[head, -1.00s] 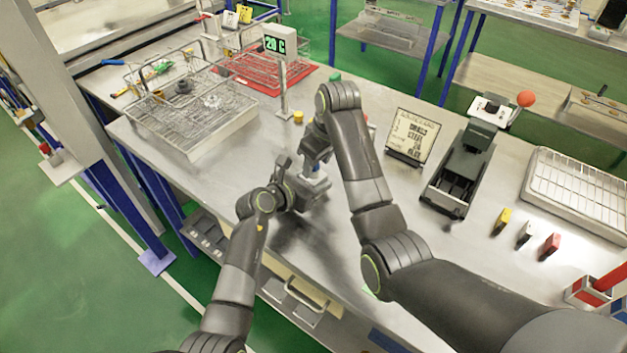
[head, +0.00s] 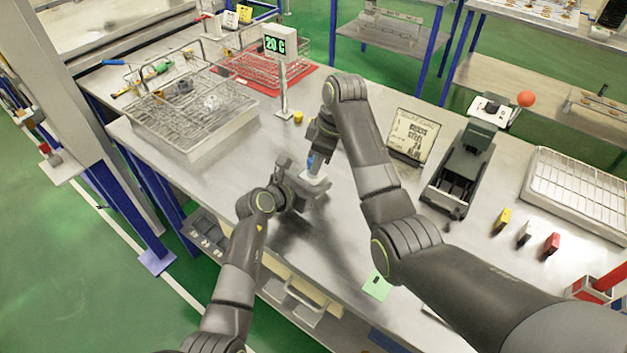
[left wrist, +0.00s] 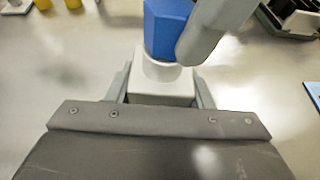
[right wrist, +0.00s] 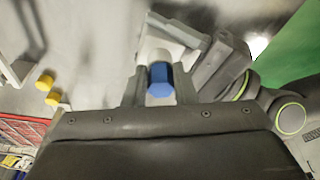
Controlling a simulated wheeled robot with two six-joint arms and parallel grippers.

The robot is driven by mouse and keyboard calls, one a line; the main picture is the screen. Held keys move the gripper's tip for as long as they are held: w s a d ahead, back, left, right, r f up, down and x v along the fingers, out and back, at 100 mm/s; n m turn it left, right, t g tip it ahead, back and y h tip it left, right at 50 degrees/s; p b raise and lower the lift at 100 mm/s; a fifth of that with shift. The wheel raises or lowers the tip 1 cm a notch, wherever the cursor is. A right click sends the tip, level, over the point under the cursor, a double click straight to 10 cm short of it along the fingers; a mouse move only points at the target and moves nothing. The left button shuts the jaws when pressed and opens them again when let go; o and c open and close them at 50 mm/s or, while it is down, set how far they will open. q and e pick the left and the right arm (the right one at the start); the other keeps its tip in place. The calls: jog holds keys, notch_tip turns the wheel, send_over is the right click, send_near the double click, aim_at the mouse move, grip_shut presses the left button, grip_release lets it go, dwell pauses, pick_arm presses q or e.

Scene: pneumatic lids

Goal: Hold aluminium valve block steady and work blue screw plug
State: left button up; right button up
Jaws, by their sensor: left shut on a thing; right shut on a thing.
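The pale aluminium valve block (head: 315,181) is held above the bench, and it also shows in the left wrist view (left wrist: 160,88). My left gripper (head: 303,194) is shut on the block's sides. The blue screw plug (head: 315,162) stands upright over the block's round pale collar. In the left wrist view the plug (left wrist: 166,24) appears to touch the collar; how deep it sits is hidden. My right gripper (head: 317,152) is shut on the plug from above. The right wrist view shows the plug (right wrist: 161,82) between its fingers, with the block (right wrist: 172,38) beyond.
A wire basket (head: 190,115) stands at the left, with a red mat (head: 262,72) behind it. A display post (head: 281,45), yellow cap (head: 298,117), sign (head: 412,137) and dark press-like fixture (head: 462,165) stand around the arms. Small coloured blocks (head: 503,219) lie at the right.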

jog(key=shift+w+n+g, duration=0.15)
jog(key=shift+n+g, duration=0.15)
jog(key=shift+n, duration=1.1)
jog(key=n, duration=0.2)
jog(key=shift+w+r+n+g, duration=0.1)
jog(key=shift+w+n+g, duration=0.1)
jog(key=shift+n+g, duration=0.2)
jog(key=n, duration=0.4)
jog(key=shift+w+a+g, duration=0.15)
jog(key=shift+w+g, duration=0.05)
jog(key=shift+g, duration=0.2)
jog(key=shift+n, duration=0.7)
jog(key=n, duration=0.1)
jog(key=n+h, duration=0.1)
jog(key=n, duration=0.1)
jog(key=shift+w+a+g, duration=0.1)
jog(key=shift+a+g, duration=0.1)
jog(key=shift+g, duration=0.2)
jog(key=n, duration=0.2)
jog(key=n+h, duration=0.1)
jog(key=n, duration=0.1)
jog(key=shift+w+a+n+g, duration=0.1)
jog(key=shift+a+n+g, duration=0.1)
jog(key=shift+n+g, duration=0.15)
